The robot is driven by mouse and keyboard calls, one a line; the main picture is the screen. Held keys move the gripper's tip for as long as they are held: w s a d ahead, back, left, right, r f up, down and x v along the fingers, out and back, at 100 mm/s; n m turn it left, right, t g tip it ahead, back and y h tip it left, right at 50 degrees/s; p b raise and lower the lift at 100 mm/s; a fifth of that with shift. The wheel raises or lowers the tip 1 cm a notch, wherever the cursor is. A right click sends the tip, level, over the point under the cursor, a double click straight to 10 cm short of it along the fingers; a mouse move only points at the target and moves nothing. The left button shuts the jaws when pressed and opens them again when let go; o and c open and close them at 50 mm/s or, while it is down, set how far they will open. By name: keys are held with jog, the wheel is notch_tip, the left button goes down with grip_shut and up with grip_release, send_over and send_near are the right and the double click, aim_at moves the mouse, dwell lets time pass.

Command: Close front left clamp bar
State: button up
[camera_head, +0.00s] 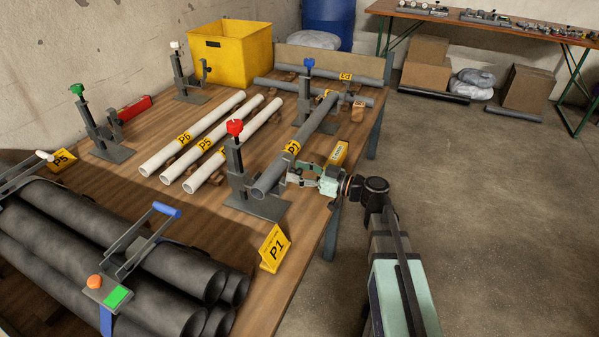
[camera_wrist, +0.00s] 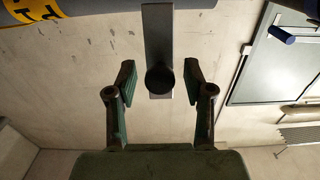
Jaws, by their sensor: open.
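A dark grey clamp with a red knob (camera_head: 235,128) stands on the near part of the table, its post (camera_head: 237,163) upright. A grey pipe (camera_head: 268,185) with a yellow label ends beside this post. My gripper (camera_head: 293,174) is open just right of the clamp and pipe end. In the wrist view my gripper (camera_wrist: 160,80) shows its two fingers apart, with the dark round end (camera_wrist: 160,79) of a grey bar (camera_wrist: 157,35) between or beyond them; contact cannot be told. A labelled pipe (camera_wrist: 95,8) crosses the top there. Which clamp is front left is unmarked.
Clamps with green (camera_head: 77,89), white (camera_head: 175,45) and blue (camera_head: 309,62) knobs stand farther back. White pipes (camera_head: 192,133) lie mid-table. A yellow P1 sign (camera_head: 274,248) and a bundle of black pipes (camera_head: 150,300) are near the front.

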grip_shut()
